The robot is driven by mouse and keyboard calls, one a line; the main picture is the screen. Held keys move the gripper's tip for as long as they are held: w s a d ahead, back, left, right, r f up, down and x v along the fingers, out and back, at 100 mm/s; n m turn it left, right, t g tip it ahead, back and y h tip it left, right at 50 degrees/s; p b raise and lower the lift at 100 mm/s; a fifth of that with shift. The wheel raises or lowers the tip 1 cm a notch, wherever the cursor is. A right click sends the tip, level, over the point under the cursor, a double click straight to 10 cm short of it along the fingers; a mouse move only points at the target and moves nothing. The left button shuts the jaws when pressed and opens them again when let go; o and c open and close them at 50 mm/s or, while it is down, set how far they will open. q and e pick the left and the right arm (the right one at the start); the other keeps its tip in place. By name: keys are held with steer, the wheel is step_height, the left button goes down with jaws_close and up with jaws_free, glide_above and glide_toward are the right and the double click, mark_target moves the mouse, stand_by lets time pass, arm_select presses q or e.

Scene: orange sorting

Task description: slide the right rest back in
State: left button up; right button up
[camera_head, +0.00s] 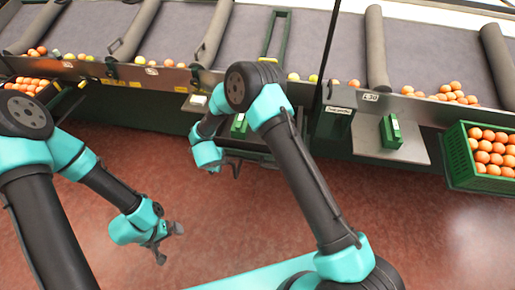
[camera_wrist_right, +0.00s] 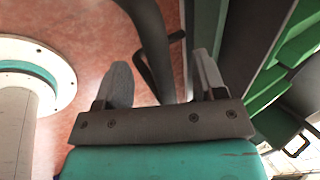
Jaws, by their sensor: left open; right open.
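The right rest appears to be the grey plate (camera_head: 424,146) below the belt's front rail, at the right in the head view. It sticks out from the rail, and a green device (camera_head: 391,133) stands on it. My right gripper (camera_head: 233,170) is under the rail, well left of this plate and apart from it, partly hidden by my own arm. In the right wrist view its two fingers (camera_wrist_right: 158,88) are spread, with nothing held between them. My left gripper (camera_head: 169,240) is open and empty over the red floor, at the lower left.
A green crate of oranges (camera_head: 459,163) stands right of the plate. Another crate (camera_head: 48,92) is at the far left. A smaller grey plate (camera_head: 196,104) is under the rail, left of my right arm. Oranges lie along the belt (camera_head: 265,35). The red floor is open.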

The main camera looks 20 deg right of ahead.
steer(key=shift+r, duration=3.5)
steer(key=s+d+f+n+y, duration=0.1)
steer(key=s+d+f+n, duration=0.3)
steer(key=d, duration=0.4)
steer(key=s+d+f+n+y, duration=0.1)
steer(key=s+d+n, duration=0.2)
steer(key=d+n, duration=0.4)
steer(key=s+d+f+n+g+y, duration=0.1)
steer(key=s+d+n+g+y, duration=0.1)
steer(key=s+n, duration=0.3)
steer(key=s+d+f+n+g+y, duration=0.1)
steer(key=s+d+n, duration=0.3)
steer(key=s, duration=1)
steer(key=shift+d+f+n+g+y, duration=0.2)
steer(key=shift+f+n+g+y, duration=0.1)
steer(key=shift+n+g+y, duration=0.4)
